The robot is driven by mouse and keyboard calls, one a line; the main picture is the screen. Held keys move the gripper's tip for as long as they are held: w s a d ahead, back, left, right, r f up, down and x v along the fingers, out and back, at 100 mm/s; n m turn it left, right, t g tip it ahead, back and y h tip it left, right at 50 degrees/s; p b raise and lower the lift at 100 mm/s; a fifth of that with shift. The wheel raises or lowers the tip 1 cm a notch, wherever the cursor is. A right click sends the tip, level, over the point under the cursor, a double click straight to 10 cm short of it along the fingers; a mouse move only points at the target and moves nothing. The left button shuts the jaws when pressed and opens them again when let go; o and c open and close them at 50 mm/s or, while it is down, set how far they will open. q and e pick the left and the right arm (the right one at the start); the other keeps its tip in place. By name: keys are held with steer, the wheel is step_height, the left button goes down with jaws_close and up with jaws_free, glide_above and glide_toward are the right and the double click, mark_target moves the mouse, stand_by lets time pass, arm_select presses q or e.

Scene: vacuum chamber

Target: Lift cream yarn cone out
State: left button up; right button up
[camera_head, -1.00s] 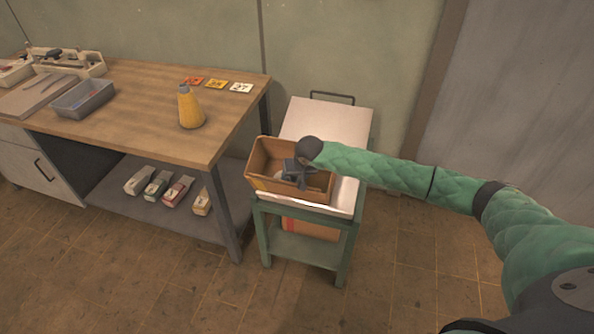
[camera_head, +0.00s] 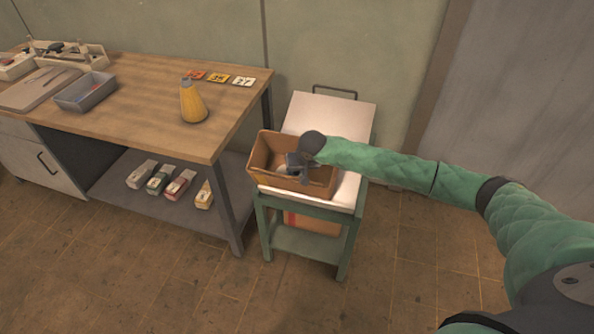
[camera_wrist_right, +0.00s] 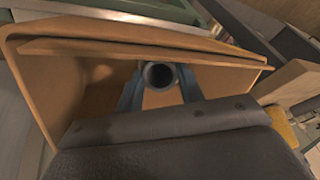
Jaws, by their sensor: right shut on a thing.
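An orange-brown open bin (camera_head: 262,150) stands on the trolley, with my right gripper (camera_head: 295,170) reaching down inside it. In the right wrist view, the gripper's two blue-grey fingers (camera_wrist_right: 158,92) are closed on either side of the cream yarn cone's dark, round hollow top (camera_wrist_right: 158,75). The bin's rim (camera_wrist_right: 150,50) crosses behind the fingers there. Most of the cone is hidden by the gripper and the bin walls. I cannot tell whether the cone touches the bin floor. My left gripper is not in view.
The green trolley (camera_head: 308,242) has a pale top (camera_head: 330,113) with free room behind the bin.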

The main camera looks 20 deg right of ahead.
steer(key=shift+s+r+p, duration=0.25)
steer(key=shift+s+r, duration=0.5)
steer(key=shift+r, duration=0.2)
steer(key=shift+s+r+p, duration=0.25)
steer(key=shift+s+r, duration=0.5)
steer(key=shift+r, duration=0.2)
steer(key=s+r+p, duration=0.1)
steer(key=s+r, duration=0.7)
steer(key=r, duration=0.3)
steer(key=shift+s+d+r+p, duration=0.25)
steer(key=shift+s+d+p, duration=0.05)
steer(key=shift+d, duration=0.1)
stand_by(0.5)
